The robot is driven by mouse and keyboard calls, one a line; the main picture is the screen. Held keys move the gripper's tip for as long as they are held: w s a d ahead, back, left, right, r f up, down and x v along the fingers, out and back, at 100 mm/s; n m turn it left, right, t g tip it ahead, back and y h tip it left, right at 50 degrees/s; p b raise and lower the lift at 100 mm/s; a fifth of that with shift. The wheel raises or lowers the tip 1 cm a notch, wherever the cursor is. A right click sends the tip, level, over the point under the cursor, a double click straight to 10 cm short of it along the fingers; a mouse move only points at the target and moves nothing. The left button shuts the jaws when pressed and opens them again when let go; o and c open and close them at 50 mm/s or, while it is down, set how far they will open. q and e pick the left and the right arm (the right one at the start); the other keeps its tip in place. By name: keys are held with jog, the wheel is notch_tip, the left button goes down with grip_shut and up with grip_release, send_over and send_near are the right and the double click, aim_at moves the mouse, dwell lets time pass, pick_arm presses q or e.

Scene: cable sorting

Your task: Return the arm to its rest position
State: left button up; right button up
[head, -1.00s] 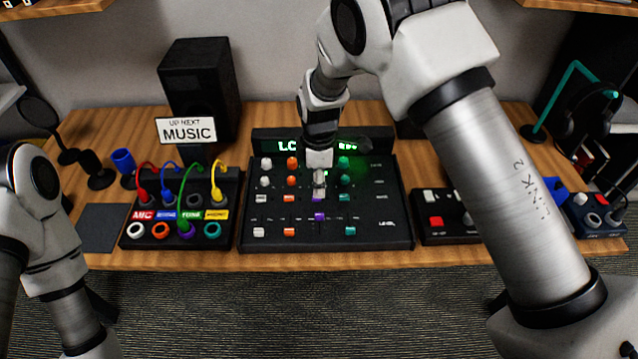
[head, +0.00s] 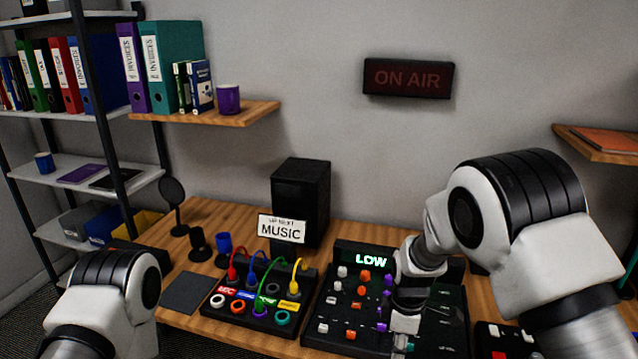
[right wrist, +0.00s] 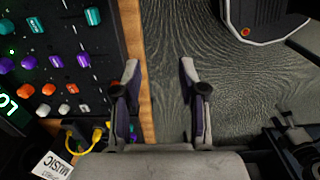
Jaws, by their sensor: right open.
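My right arm (head: 520,220) reaches in from the right in the head view. Its gripper (head: 400,343) is in front of the black mixer panel (head: 335,300), partly hiding its knobs. In the right wrist view the gripper (right wrist: 157,78) is open, with nothing between its fingers. The fingers lie over the desk's wooden front edge and the grey floor, with the mixer on the left. My left arm (head: 110,300) shows only in part at the lower left of the head view. Its gripper is out of view.
A cable box (head: 240,312) with coloured plugs sits left of the mixer. A MUSIC sign (head: 282,228) stands before a black speaker (head: 301,190). The mixer display (head: 371,260) reads LOW. A small dark box (head: 505,340) is at right. Floor (right wrist: 240,90) lies beyond the desk edge.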

pick_arm(q)
jog(key=shift+w, duration=0.25)
pick_arm(e)
jog(key=s+d+f+m, duration=0.2)
jog(key=s+f+m, duration=0.3)
jog(key=s, duration=0.5)
jog(key=s+d+f+m, duration=0.3)
jog(key=s+f+m, duration=0.2)
jog(key=s, duration=0.5)
jog(key=s+d+f+m, duration=0.3)
jog(key=s+f+m, duration=0.2)
jog(key=s, duration=0.6)
notch_tip(320, 180, down, 2)
jog(key=shift+d+f, duration=0.2)
pick_arm(q)
jog(key=shift+s+r, duration=0.1)
pick_arm(e)
jog(key=shift+s+d, duration=0.1)
jog(key=shift+s, duration=0.1)
